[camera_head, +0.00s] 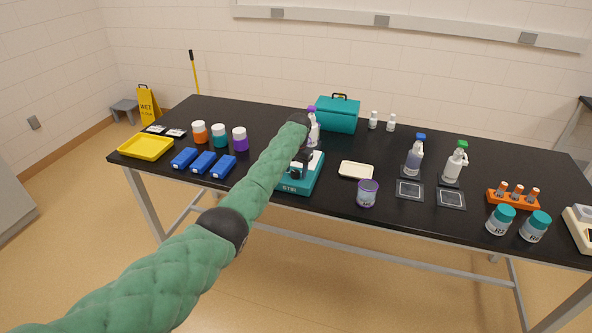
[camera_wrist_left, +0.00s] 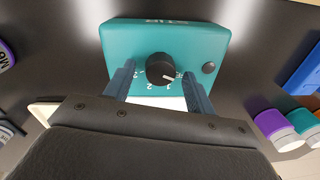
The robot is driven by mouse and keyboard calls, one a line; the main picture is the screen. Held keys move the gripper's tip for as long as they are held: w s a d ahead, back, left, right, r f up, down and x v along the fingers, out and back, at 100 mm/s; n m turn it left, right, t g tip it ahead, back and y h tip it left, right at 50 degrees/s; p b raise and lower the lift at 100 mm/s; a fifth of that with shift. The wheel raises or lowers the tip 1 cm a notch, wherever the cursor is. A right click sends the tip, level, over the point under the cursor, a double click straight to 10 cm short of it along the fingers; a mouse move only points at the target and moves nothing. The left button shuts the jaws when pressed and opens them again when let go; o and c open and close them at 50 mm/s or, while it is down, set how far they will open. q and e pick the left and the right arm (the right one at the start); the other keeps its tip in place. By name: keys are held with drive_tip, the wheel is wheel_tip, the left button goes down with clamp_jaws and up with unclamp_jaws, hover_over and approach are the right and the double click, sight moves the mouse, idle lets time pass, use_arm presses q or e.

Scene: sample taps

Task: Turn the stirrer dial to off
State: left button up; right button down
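The teal stirrer (camera_head: 298,183) stands at the front middle of the black table, partly hidden by my left arm. The wrist view shows its front panel (camera_wrist_left: 125,38) upside down, with a round black dial (camera_wrist_left: 158,67). The dial's white pointer points right and slightly down, beside partly covered marks. A "2" and a "1" show below the dial. My left gripper (camera_wrist_left: 160,86) is open, one finger on each side of the dial, with gaps visible; contact cannot be told. My right gripper is out of view.
A small grey round part (camera_wrist_left: 208,68) sits beside the dial. Blue boxes (camera_head: 203,162) and a purple-capped jar (camera_head: 240,139) stand left. A teal case (camera_head: 338,114) is behind.

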sight(297, 172)
use_arm(q)
drive_tip(key=shift+r, duration=0.3)
drive_tip(key=r+b, duration=0.1)
drive_tip(key=r, duration=0.2)
drive_tip(key=r+b, duration=0.1)
drive_tip(key=r, duration=0.1)
drive_tip(key=shift+d+r+b, duration=0.2)
drive_tip(key=shift+r+b, duration=0.2)
drive_tip(key=shift+s+r, duration=0.15)
drive_tip(key=shift+r, duration=0.5)
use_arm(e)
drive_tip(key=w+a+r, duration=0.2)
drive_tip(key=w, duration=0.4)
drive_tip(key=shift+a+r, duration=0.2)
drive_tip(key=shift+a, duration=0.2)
